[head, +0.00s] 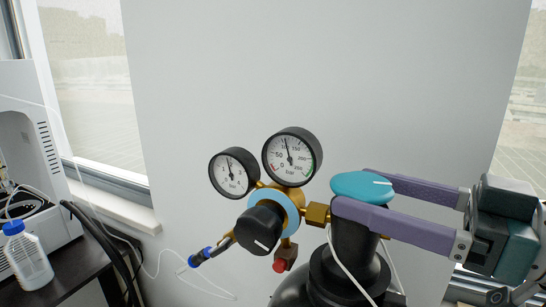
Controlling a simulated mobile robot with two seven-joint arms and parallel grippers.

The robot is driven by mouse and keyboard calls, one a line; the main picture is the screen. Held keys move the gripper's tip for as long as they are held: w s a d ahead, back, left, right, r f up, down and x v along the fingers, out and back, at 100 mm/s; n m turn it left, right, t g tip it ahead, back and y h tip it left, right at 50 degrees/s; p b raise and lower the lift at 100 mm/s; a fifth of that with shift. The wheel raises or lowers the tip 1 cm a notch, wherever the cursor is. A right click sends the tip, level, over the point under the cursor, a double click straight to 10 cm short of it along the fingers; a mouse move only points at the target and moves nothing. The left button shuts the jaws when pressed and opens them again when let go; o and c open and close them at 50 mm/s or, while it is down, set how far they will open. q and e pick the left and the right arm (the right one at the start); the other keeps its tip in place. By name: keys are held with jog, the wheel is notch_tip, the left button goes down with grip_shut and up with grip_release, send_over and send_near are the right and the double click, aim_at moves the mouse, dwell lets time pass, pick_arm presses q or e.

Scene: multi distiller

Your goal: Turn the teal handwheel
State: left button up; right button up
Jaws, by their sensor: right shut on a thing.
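The teal handwheel (362,184) sits on top of a dark gas cylinder (322,277), with a white mark on its upper face. My right gripper (350,192) comes in from the right. Its two purple fingers lie on the near and far sides of the handwheel and are shut on it. The near finger hides part of the wheel's rim. My left gripper is not in view.
A brass regulator with two round gauges (291,156) and a black knob (259,230) is joined to the valve's left side. A bottle (27,258) stands on a dark table at the left. White tubing hangs near the cylinder.

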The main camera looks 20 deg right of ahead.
jog(key=m+h, duration=0.1)
jog(key=m+t+h+p, duration=0.1)
jog(key=h+p, duration=0.1)
jog(key=h, duration=0.1)
jog(key=shift+s+a+r+m+t, duration=0.1)
jog(key=shift+a+r+m+t, duration=0.15)
jog(key=shift+m+t, duration=0.15)
jog(key=shift+f+m+h+p, duration=0.15)
jog(key=shift+m+h+p, duration=0.15)
jog(key=shift+m+h, duration=0.65)
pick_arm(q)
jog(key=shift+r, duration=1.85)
pick_arm(e)
jog(key=shift+a+m+t+h, duration=0.15)
jog(key=shift+m+h, duration=0.3)
jog(key=shift+h, duration=0.5)
jog(key=shift+m+t+h, duration=0.15)
jog(key=shift+m+h, duration=0.25)
jog(key=shift+h, duration=0.8)
jog(key=o, duration=1.2)
jog(key=shift+f, duration=0.1)
jog(key=shift+s, duration=0.1)
